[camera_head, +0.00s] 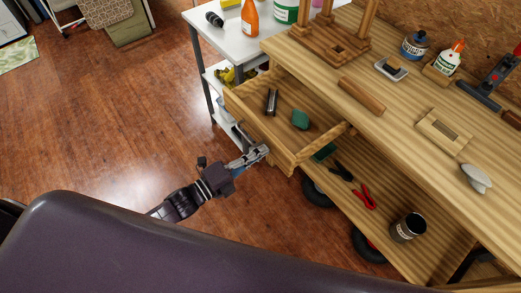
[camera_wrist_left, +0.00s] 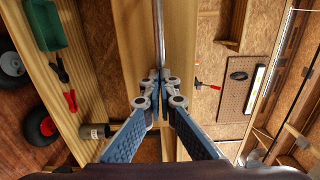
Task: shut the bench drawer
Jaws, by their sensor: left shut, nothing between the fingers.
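The bench drawer (camera_head: 284,157) is pulled out from under the top of the wooden workbench (camera_head: 400,112). It holds a dark metal object (camera_head: 272,102) and a green object (camera_head: 300,119). My left gripper (camera_head: 264,150) is shut and empty at the outer face of the drawer front, close to its right end. In the left wrist view its fingertips (camera_wrist_left: 160,78) meet in front of the wooden drawer front (camera_wrist_left: 181,40), by a long metal bar handle (camera_wrist_left: 158,32). I cannot tell whether they touch it. My right gripper is in neither view.
The lower shelf holds black-handled pliers (camera_head: 342,172), a red tool (camera_head: 364,196) and a can (camera_head: 408,228). A white cart (camera_head: 226,42) stands close behind the drawer's left end. Black-tyred wheels sit under the shelf.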

